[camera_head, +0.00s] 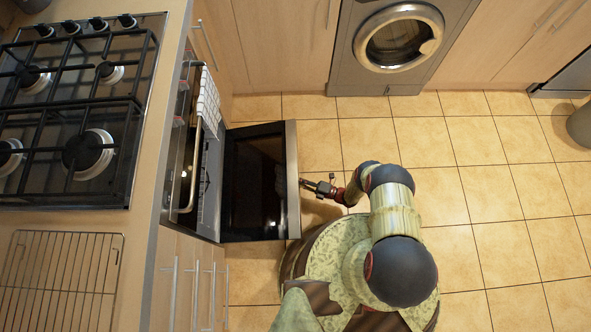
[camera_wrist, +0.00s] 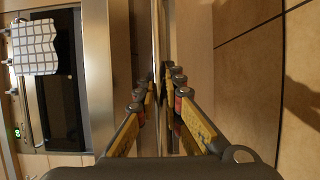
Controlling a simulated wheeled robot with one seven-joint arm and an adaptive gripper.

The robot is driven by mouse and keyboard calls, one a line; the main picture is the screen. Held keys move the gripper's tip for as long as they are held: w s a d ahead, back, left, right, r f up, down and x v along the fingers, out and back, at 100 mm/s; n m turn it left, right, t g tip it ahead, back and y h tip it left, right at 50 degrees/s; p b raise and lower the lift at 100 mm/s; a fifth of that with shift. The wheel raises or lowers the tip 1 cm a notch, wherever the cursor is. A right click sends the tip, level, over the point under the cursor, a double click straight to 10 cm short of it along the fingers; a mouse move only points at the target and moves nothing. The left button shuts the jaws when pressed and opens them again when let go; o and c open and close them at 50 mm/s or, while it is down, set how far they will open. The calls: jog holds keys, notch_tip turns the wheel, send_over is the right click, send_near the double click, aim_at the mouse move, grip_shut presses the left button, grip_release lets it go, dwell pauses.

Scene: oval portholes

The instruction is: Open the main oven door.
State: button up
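The main oven door (camera_head: 258,185) is swung down, far out from the oven, its dark glass inner face turned up. My gripper (camera_head: 308,184) is at the door's outer steel edge, near its middle. In the wrist view a long metal bar, which looks like the door handle (camera_wrist: 157,35), runs up the picture at my fingertips (camera_wrist: 164,72). The fingers lie close to the bar; I cannot tell whether they clamp it. The handle is hidden in the head view.
A checked towel (camera_head: 208,103) hangs on the rail of an upper oven door (camera_head: 186,190), close to the oven front. The hob (camera_head: 75,105) and a wire rack (camera_head: 60,275) are on the left. A washing machine (camera_head: 390,45) stands at the back. The tiled floor (camera_head: 490,190) on the right is clear.

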jog(key=o, duration=0.6)
jog(key=shift+o, duration=0.6)
jog(key=shift+d, duration=0.1)
jog(key=v, duration=1.1)
jog(key=shift+s+d, duration=0.2)
jog(key=shift+d, duration=0.15)
